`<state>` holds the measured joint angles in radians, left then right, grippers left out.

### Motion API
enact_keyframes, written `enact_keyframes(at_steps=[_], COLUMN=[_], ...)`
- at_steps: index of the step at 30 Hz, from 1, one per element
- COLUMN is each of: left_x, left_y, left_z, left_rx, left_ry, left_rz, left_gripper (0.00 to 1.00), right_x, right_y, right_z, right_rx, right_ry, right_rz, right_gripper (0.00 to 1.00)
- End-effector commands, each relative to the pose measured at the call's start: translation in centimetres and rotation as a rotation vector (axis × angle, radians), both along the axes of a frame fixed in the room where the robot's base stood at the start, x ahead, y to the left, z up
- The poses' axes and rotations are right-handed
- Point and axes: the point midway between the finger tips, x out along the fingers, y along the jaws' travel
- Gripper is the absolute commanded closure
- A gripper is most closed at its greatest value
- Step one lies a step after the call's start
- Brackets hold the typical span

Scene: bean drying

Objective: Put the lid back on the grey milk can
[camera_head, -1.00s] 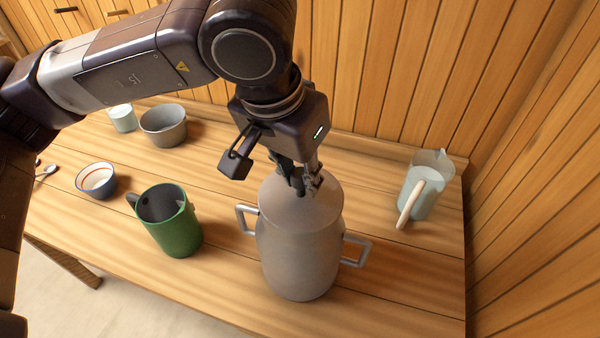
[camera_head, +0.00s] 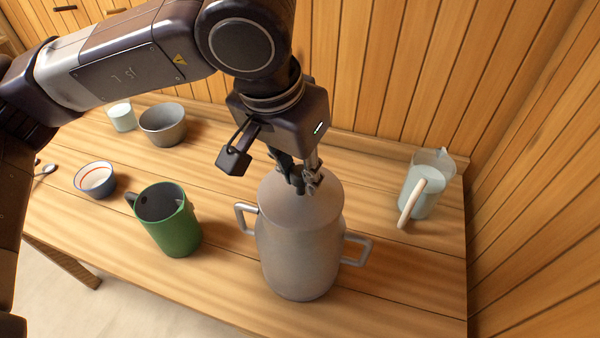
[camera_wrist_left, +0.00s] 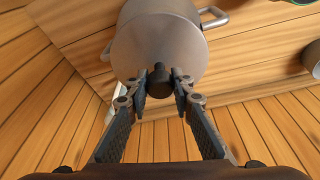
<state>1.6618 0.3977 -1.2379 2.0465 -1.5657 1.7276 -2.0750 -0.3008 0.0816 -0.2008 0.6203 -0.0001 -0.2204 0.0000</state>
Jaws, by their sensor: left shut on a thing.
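The grey milk can (camera_head: 299,257) stands upright on the wooden table, with a handle on each side. Its round grey lid (camera_head: 300,211) is over the can's mouth and looks level with no visible gap; I cannot tell if it is fully seated. My left gripper (camera_head: 303,187) is above the lid, pointing down. In the left wrist view the lid (camera_wrist_left: 157,45) fills the top middle, and my left gripper (camera_wrist_left: 159,82) is shut on its dark knob (camera_wrist_left: 159,73). My right gripper is not in view.
A green jug (camera_head: 176,230) stands left of the can. A clear jug (camera_head: 421,195) with a pale wooden-looking handle is at the right. A plank wall closes the back and right.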

Motion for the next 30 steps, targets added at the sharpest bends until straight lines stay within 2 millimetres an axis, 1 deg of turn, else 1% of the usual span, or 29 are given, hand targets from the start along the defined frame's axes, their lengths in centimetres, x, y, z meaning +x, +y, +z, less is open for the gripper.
enact_keyframes(at_steps=[17,30], left_x=[-0.01,-0.03], left_y=[0.01,0.02], left_z=[0.01,-0.01], left_rx=[0.0,0.0], left_ry=[0.0,0.0], left_rz=[0.0,0.0], left_gripper=[1.0,1.0], right_x=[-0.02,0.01], right_y=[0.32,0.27], right_z=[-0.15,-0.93], right_rx=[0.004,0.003], right_ry=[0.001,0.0], right_rz=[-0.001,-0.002], right_gripper=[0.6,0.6])
